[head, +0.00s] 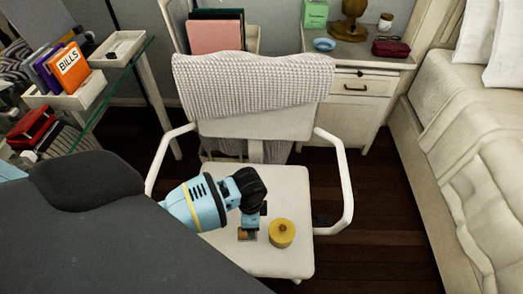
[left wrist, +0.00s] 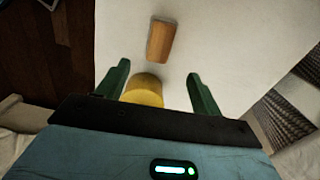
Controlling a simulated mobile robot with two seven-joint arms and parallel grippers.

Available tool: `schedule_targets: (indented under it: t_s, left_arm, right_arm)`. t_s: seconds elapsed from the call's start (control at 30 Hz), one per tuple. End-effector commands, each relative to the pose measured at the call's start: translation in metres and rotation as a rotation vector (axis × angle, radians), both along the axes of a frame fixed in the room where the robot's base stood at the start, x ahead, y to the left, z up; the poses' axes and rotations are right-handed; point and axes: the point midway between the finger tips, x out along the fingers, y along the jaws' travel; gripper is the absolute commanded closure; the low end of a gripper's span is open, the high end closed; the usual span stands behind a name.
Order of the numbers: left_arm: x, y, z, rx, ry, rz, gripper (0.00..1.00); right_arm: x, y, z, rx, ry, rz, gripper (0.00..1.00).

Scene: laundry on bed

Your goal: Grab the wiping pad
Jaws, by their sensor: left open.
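A round yellow piece (head: 282,233) with a small knob sits on the white chair seat. A small brown block (head: 246,233) lies to its left. I cannot tell for sure which is the wiping pad. My left gripper (head: 251,222) is low over the seat beside them, open and empty. In the left wrist view, the yellow piece (left wrist: 143,90) shows between the green fingers of my left gripper (left wrist: 158,70), partly hidden by the gripper body. The brown block (left wrist: 160,41) lies beyond the fingertips. Contact cannot be made out. My right gripper is not in view.
The white chair (head: 300,196) has curved armrests and a grey knit blanket (head: 255,78) over its back. A bed (head: 465,150) stands at the right and a nightstand (head: 362,82) behind. A glass-edged desk (head: 122,72) with bins is at the left.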

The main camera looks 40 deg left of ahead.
Motion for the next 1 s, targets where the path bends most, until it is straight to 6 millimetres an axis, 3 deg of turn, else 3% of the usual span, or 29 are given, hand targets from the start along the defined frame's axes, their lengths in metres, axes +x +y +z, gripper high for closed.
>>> schedule_targets:
  t_s: [0.17, 0.4, 0.63, 1.0]
  left_arm:
    - [0.0, 0.001, -0.001, 0.003, 0.005, -0.002, 0.34]
    - [0.0, 0.0, -0.023, 0.001, 0.006, -0.001, 0.34]
    - [0.0, -0.001, -0.029, 0.0, 0.003, -0.001, 0.34]
    - [-0.001, -0.005, -0.075, 0.001, 0.003, -0.001, 0.34]
  right_arm:
    - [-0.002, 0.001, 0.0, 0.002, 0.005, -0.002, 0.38]
    - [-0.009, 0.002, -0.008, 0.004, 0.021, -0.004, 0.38]
    - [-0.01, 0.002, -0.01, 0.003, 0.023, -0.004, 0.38]
    - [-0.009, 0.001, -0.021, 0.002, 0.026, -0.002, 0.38]
